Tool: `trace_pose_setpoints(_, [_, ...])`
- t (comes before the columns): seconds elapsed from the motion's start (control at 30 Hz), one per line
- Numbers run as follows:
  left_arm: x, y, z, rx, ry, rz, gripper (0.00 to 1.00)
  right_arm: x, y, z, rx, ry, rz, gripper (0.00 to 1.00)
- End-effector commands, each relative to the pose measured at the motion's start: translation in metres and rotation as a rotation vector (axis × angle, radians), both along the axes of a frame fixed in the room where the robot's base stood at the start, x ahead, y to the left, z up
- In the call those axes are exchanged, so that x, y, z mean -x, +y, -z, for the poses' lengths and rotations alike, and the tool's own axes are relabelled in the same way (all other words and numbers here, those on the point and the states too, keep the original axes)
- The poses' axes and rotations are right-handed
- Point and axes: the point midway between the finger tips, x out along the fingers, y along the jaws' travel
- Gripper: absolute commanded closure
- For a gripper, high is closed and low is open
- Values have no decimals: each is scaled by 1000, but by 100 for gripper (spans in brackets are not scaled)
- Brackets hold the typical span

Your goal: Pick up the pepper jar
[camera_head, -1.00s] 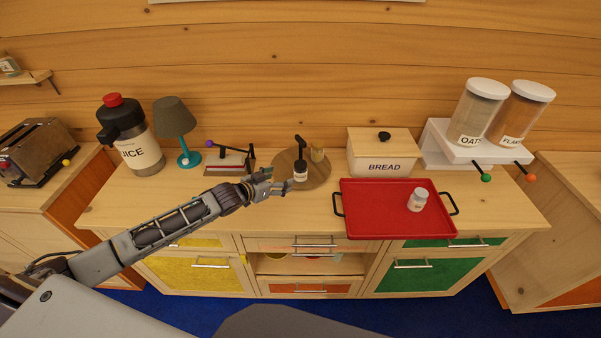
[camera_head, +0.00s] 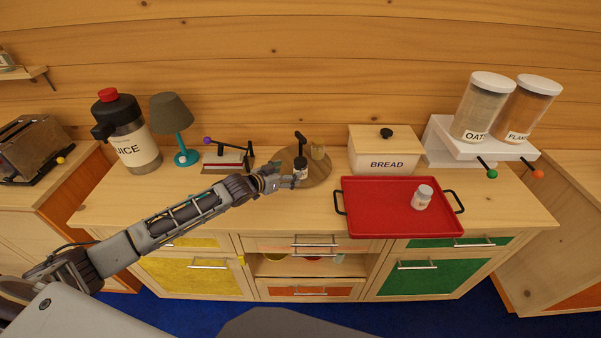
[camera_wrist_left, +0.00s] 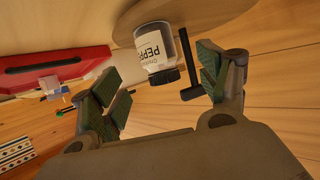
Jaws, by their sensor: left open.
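The pepper jar (camera_head: 300,172) is a small clear jar with a white label and a dark lid. It stands on a round wooden board (camera_head: 319,176) on the counter. In the left wrist view the jar (camera_wrist_left: 155,48) shows large, its label partly readable as "PEPP", lying just ahead of the space between my fingers. My left gripper (camera_head: 284,179) is open and empty, close to the left of the jar; it also shows in the left wrist view (camera_wrist_left: 160,82). I cannot tell whether a finger touches the jar. My right gripper is not in view.
A red tray (camera_head: 375,210) with a white-capped jar (camera_head: 422,197) lies to the right. A bread box (camera_head: 383,155) and a lamp (camera_head: 173,115) stand at the back.

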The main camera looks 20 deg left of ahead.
Motion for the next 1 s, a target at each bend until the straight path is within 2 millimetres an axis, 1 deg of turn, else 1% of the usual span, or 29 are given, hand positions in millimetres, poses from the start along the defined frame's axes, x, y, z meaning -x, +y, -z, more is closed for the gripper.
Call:
trace_pose_setpoints(0.03, [-3,-1,3,0,-1,0,24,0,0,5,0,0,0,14])
trace_pose_setpoints(0.53, [-26,-11,14,-1,0,0,24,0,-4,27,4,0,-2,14])
trace_pose_setpoints(0.73, [-31,-13,15,-2,-1,1,24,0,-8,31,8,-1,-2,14])
trace_pose_setpoints(1.0, [-31,-13,14,-1,1,0,24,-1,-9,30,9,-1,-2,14])
